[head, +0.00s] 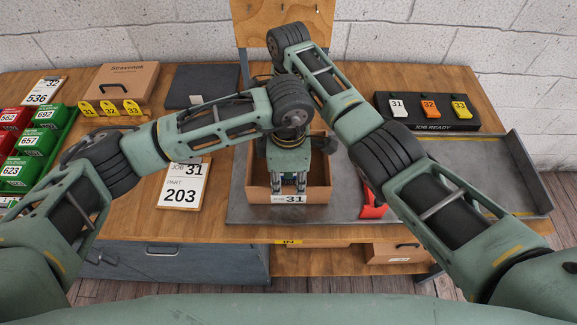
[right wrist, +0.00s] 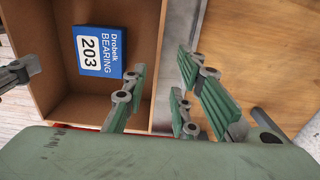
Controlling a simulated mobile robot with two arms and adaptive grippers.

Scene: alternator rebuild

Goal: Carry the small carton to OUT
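An open brown carton (head: 323,190) labelled JOB 31 stands on the grey tray at the middle of the bench. In the right wrist view the carton (right wrist: 55,60) holds a blue bearing box (right wrist: 99,52) marked 203. My left gripper (head: 289,188) points down at the carton's near wall. Whether its fingers pinch the wall cannot be seen. My right gripper (right wrist: 162,72) is open at the far wall, one finger inside and one outside, with gaps to the wall. No OUT mark is readable.
The grey tray (head: 462,165) has raised edges on its right. A red part (head: 374,205) lies right of the carton. A job card (head: 183,186) reads JOB 31, PART 203. Red and green bins (head: 40,145) stand left; a black JOB READY board (head: 427,112) stands back right.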

